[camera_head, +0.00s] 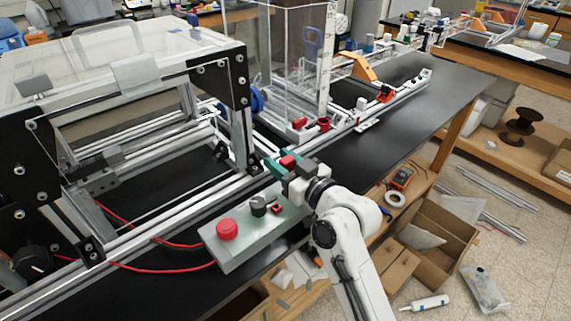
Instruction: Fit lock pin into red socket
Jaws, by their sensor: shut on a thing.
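My gripper (282,163), with green fingertips, is over the rail just behind the grey control box. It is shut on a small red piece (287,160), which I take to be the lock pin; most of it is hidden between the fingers. A small dark part with a red face (276,208) sits on the control box, below my gripper and apart from it. It may be the red socket, but it is too small to be sure. Other red fittings (322,124) stand on the rails beyond my gripper.
The control box (228,254) carries a red button (227,230) and a dark knob (259,205). Red cables (160,267) lie to its left. The extrusion frame (243,130) with a clear cover stands at left. The black bench top (410,125) is clear at right.

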